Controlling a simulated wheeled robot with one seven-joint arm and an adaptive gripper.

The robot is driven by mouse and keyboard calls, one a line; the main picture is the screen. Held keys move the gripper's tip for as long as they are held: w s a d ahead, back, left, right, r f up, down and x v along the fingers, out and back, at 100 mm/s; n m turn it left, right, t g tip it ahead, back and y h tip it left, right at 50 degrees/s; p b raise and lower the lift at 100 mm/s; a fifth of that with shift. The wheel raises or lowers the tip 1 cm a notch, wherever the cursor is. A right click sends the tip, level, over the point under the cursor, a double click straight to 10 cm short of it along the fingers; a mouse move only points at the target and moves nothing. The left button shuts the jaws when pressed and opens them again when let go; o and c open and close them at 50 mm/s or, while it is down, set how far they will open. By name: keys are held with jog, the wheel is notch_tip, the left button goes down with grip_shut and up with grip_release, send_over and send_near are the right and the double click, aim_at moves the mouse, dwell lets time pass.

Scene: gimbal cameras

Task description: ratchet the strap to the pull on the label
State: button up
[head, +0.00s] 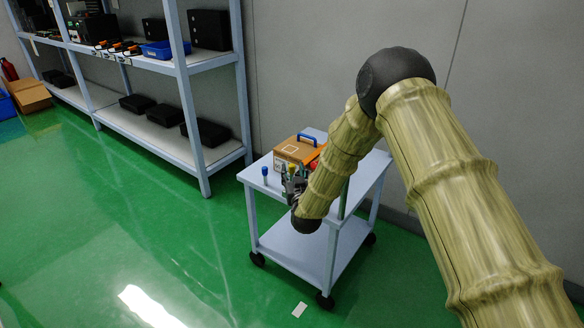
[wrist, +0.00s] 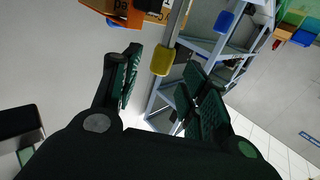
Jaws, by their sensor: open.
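An orange-brown box (head: 295,152) with a pale outlined patch on its face stands on the cart's top shelf. A blue band (head: 306,138) arches over its top. Part of the box, with dark lettering, shows at the top of the wrist view (wrist: 135,10). A grey bar with a yellow end (wrist: 162,60) lies between my fingers in the wrist view, apart from both. A blue-ended piece (wrist: 224,20) is farther right; it stands left of the box in the head view (head: 265,172). My gripper (head: 292,184) is open at the cart's near edge. I cannot read any pull number.
The pale blue cart (head: 255,182) has a bare lower shelf and black wheels. My arm hides its right part. A shelf rack (head: 165,128) with black cases and a blue bin (head: 163,49) stands at left.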

aim_at(293, 169)
jog(key=shift+w+a, duration=0.2)
jog(key=shift+w, duration=0.8)
jog(key=shift+w+a, duration=0.15)
jog(key=shift+w, duration=0.85)
grip_shut()
